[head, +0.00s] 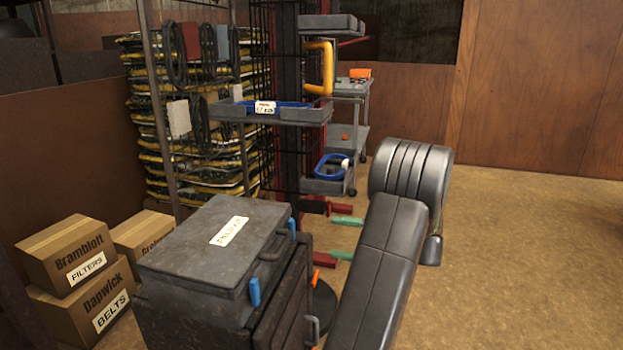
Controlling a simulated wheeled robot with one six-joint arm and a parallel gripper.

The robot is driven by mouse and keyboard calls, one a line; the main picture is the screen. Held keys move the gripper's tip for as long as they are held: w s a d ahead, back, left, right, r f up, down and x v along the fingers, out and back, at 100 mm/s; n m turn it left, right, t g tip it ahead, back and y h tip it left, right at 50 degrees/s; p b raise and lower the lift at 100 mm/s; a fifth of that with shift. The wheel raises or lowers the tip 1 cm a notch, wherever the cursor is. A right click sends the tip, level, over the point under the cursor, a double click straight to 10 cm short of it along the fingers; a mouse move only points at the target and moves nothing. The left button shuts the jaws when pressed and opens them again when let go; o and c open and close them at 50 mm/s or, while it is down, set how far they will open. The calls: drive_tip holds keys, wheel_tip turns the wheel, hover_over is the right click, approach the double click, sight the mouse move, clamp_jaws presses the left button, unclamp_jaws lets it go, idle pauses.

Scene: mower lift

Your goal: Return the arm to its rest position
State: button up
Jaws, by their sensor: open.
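My arm (378,265) rises from the bottom edge, right of the middle, as a dark padded link. It ends in a thick ribbed joint (408,175). A small dark part (432,248) hangs below the right side of this joint. My gripper cannot be made out in the head view; whatever lies beyond the joint is hidden behind it. No object is seen held.
A dark cabinet with a labelled case (215,245) on top stands close, left of my arm. A shelved cart with a blue-lined tray (275,112) and yellow handle (318,68) is behind. Boxes (78,255) are at left. Floor at right (530,270) is clear.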

sight(294, 231)
drive_tip(key=b+x, duration=0.2)
drive_tip(key=x, duration=0.9)
drive_tip(key=shift+b, duration=0.35)
drive_tip(key=p+v, duration=0.4)
drive_tip(key=v, duration=1)
drive_tip(key=b+x, duration=0.1)
drive_tip(key=x, duration=0.6)
drive_tip(key=b+x, duration=0.2)
drive_tip(key=x, duration=0.5)
drive_tip(key=shift+a+r, duration=0.1)
drive_tip(key=shift+r, duration=0.1)
drive_tip(key=m+p, duration=0.3)
drive_tip(key=m, duration=0.1)
drive_tip(key=m+p, duration=0.4)
drive_tip(key=shift+m, duration=0.3)
drive_tip(key=m+p, duration=0.3)
drive_tip(key=m, duration=0.1)
drive_tip(key=shift+m+p, duration=0.3)
drive_tip(key=m+p, duration=0.2)
drive_tip(key=m, duration=0.2)
drive_tip(key=shift+f+m, duration=0.2)
drive_tip(key=shift+m, duration=0.2)
